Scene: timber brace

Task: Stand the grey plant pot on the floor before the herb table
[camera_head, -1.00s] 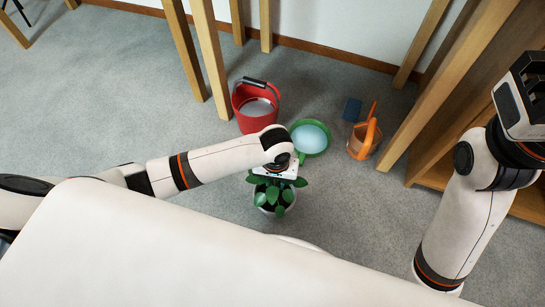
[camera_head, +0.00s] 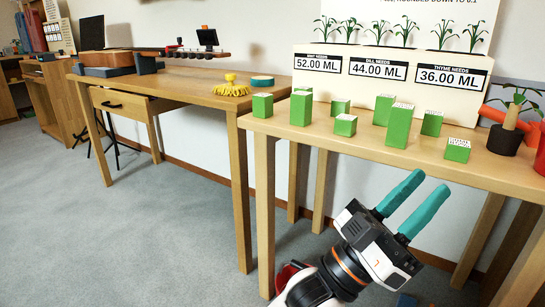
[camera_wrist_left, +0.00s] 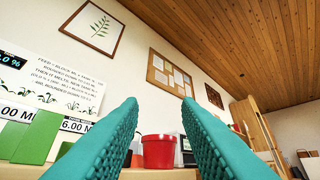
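The herb table (camera_head: 375,150) stands at the right in the head view, with several green blocks and a sign panel (camera_head: 385,75) with herb seedlings on it. My left gripper (camera_head: 433,180) is raised in front of the table's front edge, its teal fingers apart with nothing between them. In the left wrist view, its fingers (camera_wrist_left: 160,102) point up toward the wall, apart and empty. The grey plant pot is not in view now, and most of the floor before the table is out of frame or hidden by my arm. My right gripper is not in view.
A dark pot (camera_head: 506,139) with a plant stands on the table's right end. A red pot (camera_wrist_left: 158,151) shows beyond the fingers in the left wrist view. A wooden desk (camera_head: 190,92) stands to the left. Grey carpet (camera_head: 130,225) at left is clear.

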